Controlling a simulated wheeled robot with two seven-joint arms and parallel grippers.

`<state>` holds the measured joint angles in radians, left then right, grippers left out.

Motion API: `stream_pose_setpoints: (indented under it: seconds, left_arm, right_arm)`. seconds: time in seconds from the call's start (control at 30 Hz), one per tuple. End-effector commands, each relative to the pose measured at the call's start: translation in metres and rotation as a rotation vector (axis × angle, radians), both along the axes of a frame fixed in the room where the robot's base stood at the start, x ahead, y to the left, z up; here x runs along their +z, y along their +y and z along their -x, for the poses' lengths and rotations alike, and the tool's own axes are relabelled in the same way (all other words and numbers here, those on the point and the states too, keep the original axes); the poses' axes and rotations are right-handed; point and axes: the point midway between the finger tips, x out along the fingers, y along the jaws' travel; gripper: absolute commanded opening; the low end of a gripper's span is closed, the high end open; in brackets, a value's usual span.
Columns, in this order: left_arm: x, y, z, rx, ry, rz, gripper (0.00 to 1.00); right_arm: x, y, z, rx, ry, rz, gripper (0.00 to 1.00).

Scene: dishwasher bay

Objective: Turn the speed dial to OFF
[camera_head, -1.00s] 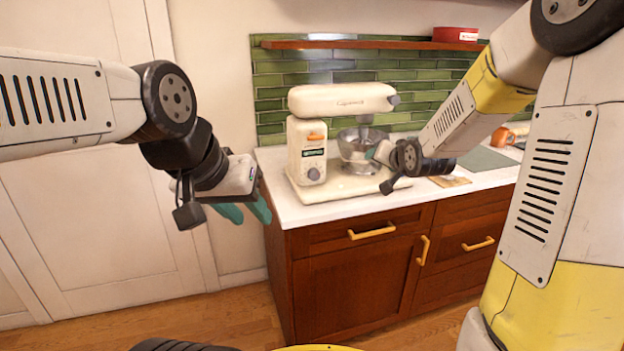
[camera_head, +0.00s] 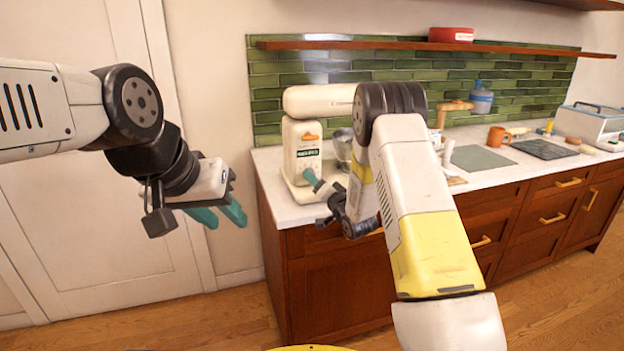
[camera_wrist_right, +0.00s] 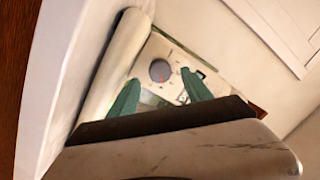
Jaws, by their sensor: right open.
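The cream stand mixer (camera_head: 302,148) stands on the white counter, partly hidden behind my right arm. In the right wrist view its round grey speed dial (camera_wrist_right: 160,70) with a small red mark sits on the mixer's face. My right gripper (camera_wrist_right: 161,94) is open, its two teal fingers pointing at the dial, one to either side of it in the picture; contact cannot be told. In the head view my right gripper (camera_head: 311,177) is at the mixer's lower front and covers the dial. My left gripper (camera_head: 220,214) hangs empty left of the counter, fingers slightly apart.
A metal bowl (camera_head: 343,146) sits beside the mixer's column. An orange lever (camera_head: 311,137) is above the dial area. Farther right are a grey board (camera_head: 482,158), an orange mug (camera_head: 498,137) and a dark rack (camera_head: 543,149). A wooden shelf (camera_head: 360,44) runs above.

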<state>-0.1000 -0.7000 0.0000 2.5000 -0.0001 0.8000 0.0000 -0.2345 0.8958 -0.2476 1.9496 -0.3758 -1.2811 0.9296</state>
Motion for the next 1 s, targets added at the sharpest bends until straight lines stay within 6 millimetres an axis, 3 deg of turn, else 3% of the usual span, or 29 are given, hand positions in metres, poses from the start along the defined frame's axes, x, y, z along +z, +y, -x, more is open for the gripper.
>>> stream_pose_setpoints:
  seconds: [0.23,0.57,0.87,1.0]
  left_arm:
    - [0.0,0.0,0.0,0.0,0.0,0.0,0.36]
    - [0.0,0.0,0.0,0.0,0.0,0.0,0.36]
    - [0.0,0.0,0.0,0.0,0.0,0.0,0.36]
    - [0.0,0.0,0.0,0.0,0.0,0.0,0.36]
  right_arm:
    - [0.0,0.013,-0.027,-0.001,-0.001,0.001,0.58]
    - [0.0,0.014,-0.03,-0.001,0.001,0.001,0.58]
    - [0.0,0.014,-0.03,-0.001,0.001,0.001,0.0]
    - [0.0,0.014,-0.03,-0.001,0.0,0.003,0.0]
